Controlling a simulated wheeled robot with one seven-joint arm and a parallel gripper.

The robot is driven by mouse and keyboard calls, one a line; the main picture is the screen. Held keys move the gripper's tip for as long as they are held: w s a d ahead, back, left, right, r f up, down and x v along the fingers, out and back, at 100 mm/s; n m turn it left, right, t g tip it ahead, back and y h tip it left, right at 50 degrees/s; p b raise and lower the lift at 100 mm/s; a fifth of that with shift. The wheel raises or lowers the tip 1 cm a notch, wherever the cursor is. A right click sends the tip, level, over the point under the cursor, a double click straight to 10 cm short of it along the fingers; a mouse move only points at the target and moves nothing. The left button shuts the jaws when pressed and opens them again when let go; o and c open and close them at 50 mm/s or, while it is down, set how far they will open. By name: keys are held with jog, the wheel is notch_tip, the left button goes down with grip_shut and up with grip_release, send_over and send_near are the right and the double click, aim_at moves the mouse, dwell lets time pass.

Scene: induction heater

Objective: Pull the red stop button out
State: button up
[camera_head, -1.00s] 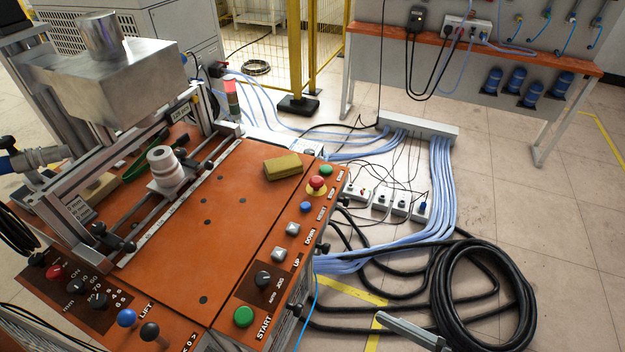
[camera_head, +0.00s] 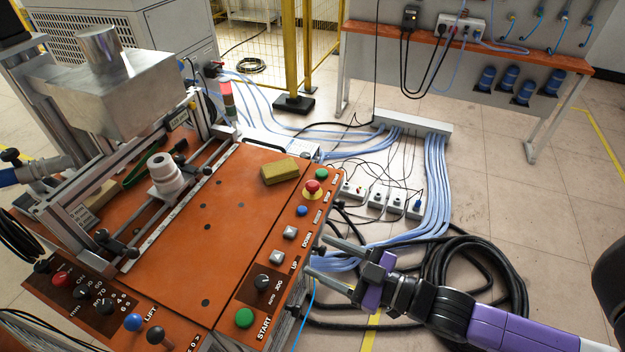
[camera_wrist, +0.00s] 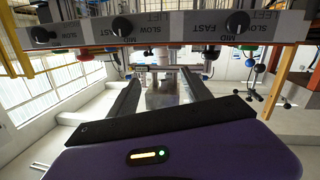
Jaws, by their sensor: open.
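The red stop button (camera_head: 312,187) is a mushroom head on a yellow ring, near the far right corner of the orange machine panel (camera_head: 215,225) in the head view. My gripper (camera_head: 325,257) is open and empty beside the panel's right edge, to the right of the button column and nearer the camera than the red button. It does not touch the button. In the wrist view my two fingers (camera_wrist: 163,92) reach forward, apart, with a dark knob row above them. I cannot pick out the stop button for certain in the wrist view.
A green button (camera_head: 322,174), blue button (camera_head: 302,211) and green start button (camera_head: 244,317) share the panel with the red one. A yellow block (camera_head: 280,171) lies to its left. Black cable coils (camera_head: 475,275) and power sockets (camera_head: 378,196) are on the floor to the right.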

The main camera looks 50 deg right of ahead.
aim_at(318, 189)
jog(key=w+d+m+h, duration=0.1)
jog(key=w+d, duration=0.2)
jog(key=w+d+m+h, duration=0.1)
jog(key=w+d, duration=0.1)
jog(key=d, duration=0.2)
jog(key=w+d+m+t+h, duration=0.1)
jog(key=w+d, duration=0.2)
jog(key=d, duration=0.1)
jog(key=shift+w+d+f+p, duration=0.2)
jog(key=shift+w+f+p, duration=0.1)
jog(key=shift+f+p, duration=0.05)
jog(key=d, duration=0.1)
jog(key=d+f+m+h, duration=0.1)
jog(key=d+m, duration=0.1)
jog(key=d, duration=0.1)
jog(key=shift+s+f+h, duration=0.3)
jog(key=shift+s, duration=0.05)
jog(key=shift+w+a+r, duration=0.1)
jog(key=shift+w, duration=0.4)
jog(key=shift+w+d+p, duration=0.25)
jog(key=shift+w+p, duration=0.1)
jog(key=shift+w, duration=1.3)
jog(key=shift+w+d+p, duration=0.2)
jog(key=shift+w+p, duration=0.15)
jog(key=shift+w, duration=1.3)
grip_shut()
